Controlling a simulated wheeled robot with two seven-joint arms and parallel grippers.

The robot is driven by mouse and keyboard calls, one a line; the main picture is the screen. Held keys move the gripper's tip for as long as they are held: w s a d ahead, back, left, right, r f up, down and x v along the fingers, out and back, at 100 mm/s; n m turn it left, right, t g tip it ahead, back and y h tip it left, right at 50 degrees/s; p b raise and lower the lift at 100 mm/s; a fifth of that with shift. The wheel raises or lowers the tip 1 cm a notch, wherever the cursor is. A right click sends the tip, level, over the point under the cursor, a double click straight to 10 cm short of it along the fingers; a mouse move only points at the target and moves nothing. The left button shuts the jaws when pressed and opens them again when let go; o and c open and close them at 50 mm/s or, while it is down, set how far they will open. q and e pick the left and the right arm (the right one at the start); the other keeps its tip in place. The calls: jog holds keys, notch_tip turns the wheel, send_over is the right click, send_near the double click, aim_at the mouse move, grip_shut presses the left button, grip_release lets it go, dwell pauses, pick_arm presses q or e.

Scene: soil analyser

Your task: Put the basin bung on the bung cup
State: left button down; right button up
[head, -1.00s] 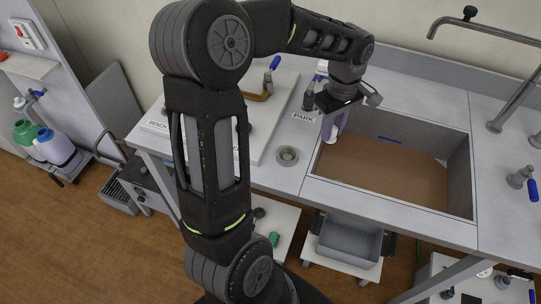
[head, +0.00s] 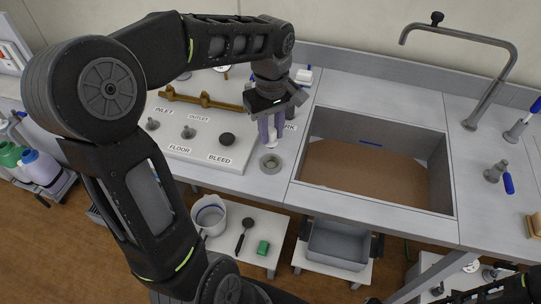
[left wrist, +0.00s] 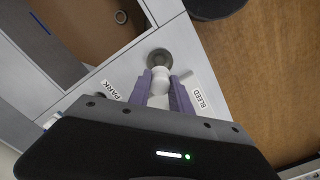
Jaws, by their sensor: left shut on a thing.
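My left gripper (head: 271,130) has pale purple fingers shut on the white basin bung (head: 272,144). In the left wrist view the bung (left wrist: 160,78) shows as a rounded white piece between the fingers (left wrist: 160,88). The bung cup (head: 270,163) is a small grey ring on the worktop, left of the basin. It also shows in the left wrist view (left wrist: 159,58), just beyond the bung. The bung is at or just above the cup's far side; I cannot tell whether they touch.
The open basin (head: 300,150) has a brown floor and lies right of the cup. A pale panel (head: 205,155) with knobs and a brass pipe (head: 200,98) is at the left. A tap (head: 490,90) stands at the back right. A jug (head: 209,216) stands on a low shelf.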

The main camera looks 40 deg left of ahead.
aim_at(271, 143)
pick_arm(q)
notch_tip(271, 143, down, 4)
jog(key=shift+f, duration=0.1)
jog(key=shift+f+p, duration=0.5)
jog(key=shift+f, duration=1.35)
jog(key=shift+f, duration=0.2)
jog(key=c, duration=1.2)
grip_release()
jog(key=shift+r, duration=0.1)
jog(key=shift+r, duration=0.1)
notch_tip(271, 143, up, 12)
jog(key=shift+r+b, duration=0.1)
jog(key=shift+b, duration=0.45)
